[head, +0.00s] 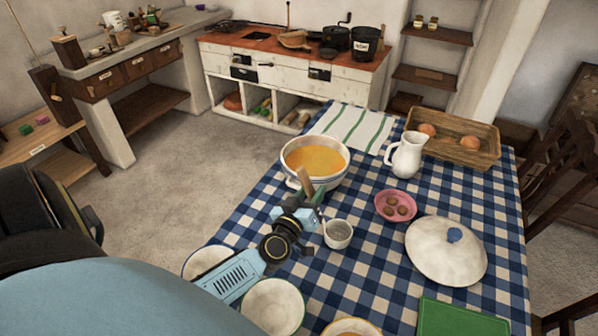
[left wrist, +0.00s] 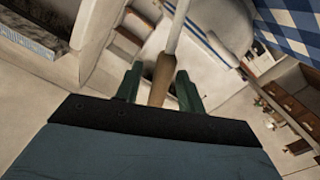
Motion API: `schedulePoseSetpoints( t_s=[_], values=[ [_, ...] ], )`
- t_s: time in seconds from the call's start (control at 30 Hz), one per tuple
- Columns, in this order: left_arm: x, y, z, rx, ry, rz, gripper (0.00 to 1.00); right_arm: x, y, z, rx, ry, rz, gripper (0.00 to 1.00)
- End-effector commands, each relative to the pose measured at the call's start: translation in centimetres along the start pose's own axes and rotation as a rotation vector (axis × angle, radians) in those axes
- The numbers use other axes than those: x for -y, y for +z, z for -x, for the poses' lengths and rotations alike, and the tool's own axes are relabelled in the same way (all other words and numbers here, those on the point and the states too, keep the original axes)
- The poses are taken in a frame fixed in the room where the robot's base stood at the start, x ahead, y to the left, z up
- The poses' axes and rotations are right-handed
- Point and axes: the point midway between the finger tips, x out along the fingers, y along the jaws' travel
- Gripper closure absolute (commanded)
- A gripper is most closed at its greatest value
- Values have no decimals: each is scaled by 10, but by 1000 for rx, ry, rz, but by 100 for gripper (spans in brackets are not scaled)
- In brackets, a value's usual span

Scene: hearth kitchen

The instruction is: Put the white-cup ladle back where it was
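My left gripper (head: 308,200) is over the checked table, just in front of the large white pot (head: 292,165) of orange soup. Its green fingers are closed on the brown wooden handle (head: 304,183) of the ladle. In the left wrist view the handle (left wrist: 163,72) sits between the fingers (left wrist: 158,88), and a pale rod runs on from it out of the top of the picture. A small white cup (head: 338,234) shows just right of the gripper and appears to be the ladle's cup; whether it touches the cloth I cannot tell. My right gripper is not in view.
A pink bowl (head: 396,206), white jug (head: 407,155), bread basket (head: 480,152) and domed lid (head: 446,251) stand to the right. Plates (head: 273,306) lie nearer, with a green board or book (head: 462,318). A striped towel (head: 352,126) lies at the far end. Clear cloth surrounds the cup.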

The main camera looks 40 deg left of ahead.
Motion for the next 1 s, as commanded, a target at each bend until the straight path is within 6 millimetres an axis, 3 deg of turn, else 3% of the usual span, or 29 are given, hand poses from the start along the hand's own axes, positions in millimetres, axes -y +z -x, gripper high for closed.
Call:
schedulePoseSetpoints(
  t_s=[0.3,0.5,1.0],
  values=[
    [0,0,69,2,-1,0,61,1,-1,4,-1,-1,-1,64],
    [0,0,97,1,0,0,61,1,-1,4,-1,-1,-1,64],
    [0,0,106,-1,0,1,61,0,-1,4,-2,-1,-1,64]
  ],
)
